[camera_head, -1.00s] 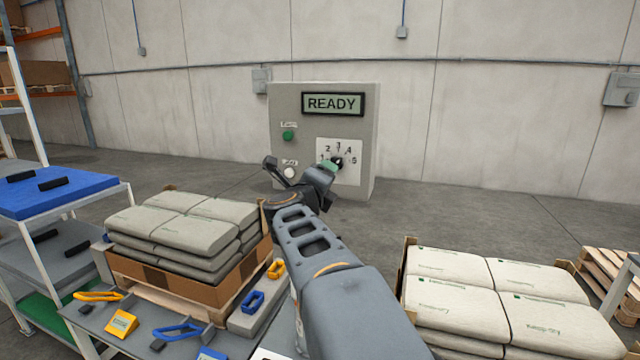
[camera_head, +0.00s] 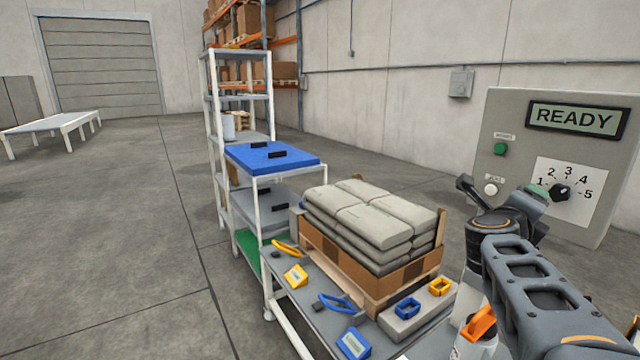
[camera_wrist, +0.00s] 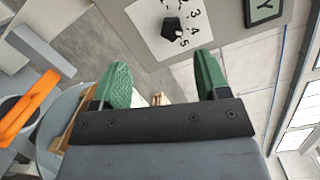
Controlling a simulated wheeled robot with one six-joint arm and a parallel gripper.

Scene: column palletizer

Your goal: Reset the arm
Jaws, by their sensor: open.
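My gripper (camera_head: 508,200) is at the end of my arm, in front of the control box (camera_head: 494,121) at the right of the head view. In the wrist view my gripper (camera_wrist: 160,88) shows two green fingers wide apart with nothing between them. The black dial (camera_wrist: 172,26) lies beyond the fingers, apart from them. In the head view the dial (camera_head: 560,192) sits on a white plate with numbers. The screen (camera_head: 577,119) reads READY. A green button (camera_head: 500,149) and a white button (camera_head: 491,188) are on the box's left side.
A pallet of stacked sacks (camera_head: 370,218) stands on a grey table left of my arm, with yellow and blue tools (camera_head: 335,303) in front. A shelf with a blue top (camera_head: 270,157) stands behind. The floor at left (camera_head: 110,240) is open.

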